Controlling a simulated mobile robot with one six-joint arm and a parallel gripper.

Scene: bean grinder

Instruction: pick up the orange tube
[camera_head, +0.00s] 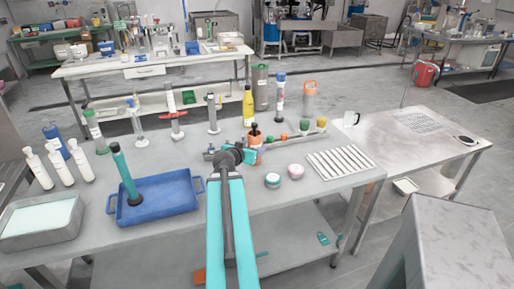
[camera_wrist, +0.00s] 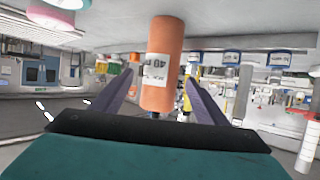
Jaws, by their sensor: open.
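The orange tube (camera_wrist: 165,40) with a white printed label fills the middle of the wrist view, which looks upside down. My gripper (camera_wrist: 160,76) is open, with one dark finger on each side of the tube. Gaps show between the tube and both fingers, and I cannot tell how deep it sits between them. In the head view, the orange tube (camera_head: 255,152) stands on the grey table (camera_head: 325,208) just beyond my gripper (camera_head: 246,156), which partly hides it.
Two small round jars, teal-lidded (camera_head: 272,181) and pink-lidded (camera_head: 295,171), stand right of my arm. A slatted white rack (camera_head: 341,163) lies farther right. Left are a blue tray (camera_head: 170,193) and white bottles (camera_head: 38,169). A yellow bottle (camera_head: 247,107) and other containers stand behind the tube.

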